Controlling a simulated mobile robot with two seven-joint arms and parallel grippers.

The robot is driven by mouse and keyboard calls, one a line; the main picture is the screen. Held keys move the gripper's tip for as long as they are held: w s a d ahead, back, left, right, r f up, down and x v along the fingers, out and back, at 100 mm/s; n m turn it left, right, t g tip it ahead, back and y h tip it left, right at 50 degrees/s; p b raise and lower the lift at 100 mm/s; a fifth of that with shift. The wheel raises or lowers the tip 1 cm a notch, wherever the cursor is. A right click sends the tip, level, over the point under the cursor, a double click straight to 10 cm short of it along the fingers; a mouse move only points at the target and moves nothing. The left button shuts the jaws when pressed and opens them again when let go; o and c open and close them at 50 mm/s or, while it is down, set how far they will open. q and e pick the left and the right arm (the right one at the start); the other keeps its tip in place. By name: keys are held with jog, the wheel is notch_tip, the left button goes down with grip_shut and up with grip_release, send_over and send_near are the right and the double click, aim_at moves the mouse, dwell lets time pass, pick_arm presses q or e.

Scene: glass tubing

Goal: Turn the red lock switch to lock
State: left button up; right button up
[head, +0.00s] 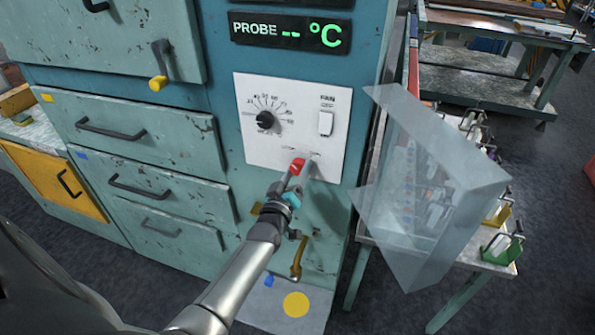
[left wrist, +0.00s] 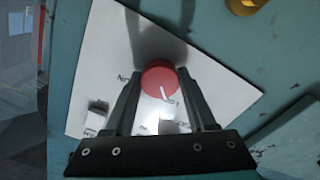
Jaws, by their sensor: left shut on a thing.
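The red lock switch (head: 297,166) is a round knob on the lower part of a white control panel (head: 262,99) on the front of a teal cabinet. My left gripper (head: 293,179) reaches up to it from below. In the left wrist view the red knob (left wrist: 160,82) sits between the two dark fingers of my left gripper (left wrist: 161,88), which are shut on its sides. A pale line marks the knob's face. Small lettering on the panel beside it is partly hidden. My right gripper is not in view.
Above the knob are a black dial (head: 265,120) and a white rocker switch (head: 325,123). A clear hinged cover (head: 425,190) stands out at the right. A brass handle (head: 298,262) is below. Drawers with black handles (head: 110,130) fill the left.

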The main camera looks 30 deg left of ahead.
pick_arm(q)
jog(key=o, duration=1.4)
jog(key=shift+s, duration=0.1)
jog(key=v, duration=1.5)
jog(key=shift+d+r, duration=0.1)
jog(key=shift+d, duration=0.05)
